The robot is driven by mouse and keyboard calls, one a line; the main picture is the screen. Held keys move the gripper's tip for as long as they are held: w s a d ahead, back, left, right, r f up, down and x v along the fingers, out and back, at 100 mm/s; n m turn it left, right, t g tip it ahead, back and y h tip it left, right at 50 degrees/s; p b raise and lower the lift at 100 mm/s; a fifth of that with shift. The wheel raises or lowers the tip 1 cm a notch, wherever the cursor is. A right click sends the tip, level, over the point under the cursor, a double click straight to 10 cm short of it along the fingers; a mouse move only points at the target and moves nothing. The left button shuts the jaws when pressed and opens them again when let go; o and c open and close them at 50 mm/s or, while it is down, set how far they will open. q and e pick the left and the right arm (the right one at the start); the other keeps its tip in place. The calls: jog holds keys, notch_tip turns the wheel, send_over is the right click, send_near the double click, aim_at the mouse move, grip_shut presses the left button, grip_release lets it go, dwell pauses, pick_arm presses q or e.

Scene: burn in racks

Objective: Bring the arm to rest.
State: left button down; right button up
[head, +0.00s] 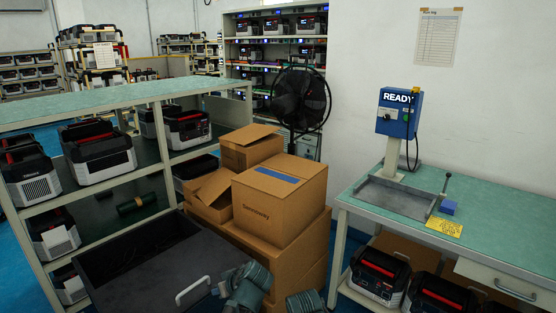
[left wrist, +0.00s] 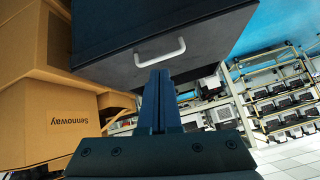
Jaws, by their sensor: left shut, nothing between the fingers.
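My left gripper (head: 226,288) is low in the head view, just right of the pale handle (head: 193,291) of a dark open-topped drawer or bin (head: 115,285). In the left wrist view, its fingers (left wrist: 159,76) are together with nothing between them. They point toward the dark front (left wrist: 205,40) and overlap the view just below its handle (left wrist: 160,51); I cannot tell whether they touch it. A teal arm part of mine also shows at the bottom of the head view. My right gripper is not in view.
Brown cartons (head: 282,200) are stacked close beside the dark drawer. A shelf rack (head: 150,92) with several battery units stands left. A bench (head: 500,212) with a blue READY station (head: 399,113) is right. A black fan (head: 300,98) stands behind the cartons.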

pick_arm(q)
jog(key=s+d+r+m+g+h+p, duration=0.2)
jog(key=s+d+r+m+h+p, duration=0.1)
jog(key=s, duration=0.5)
jog(key=s+d+r+m+g+h+p, duration=0.2)
jog(key=s+d+r+m+p, duration=0.3)
jog(key=s+d+m+p, duration=0.3)
jog(key=s+d+g+p, duration=0.1)
jog(key=d, duration=0.1)
jog(key=shift+s+d+r+g+h, duration=0.2)
jog(key=shift+d+r+g+h, duration=0.1)
jog(key=shift+r+h, duration=0.1)
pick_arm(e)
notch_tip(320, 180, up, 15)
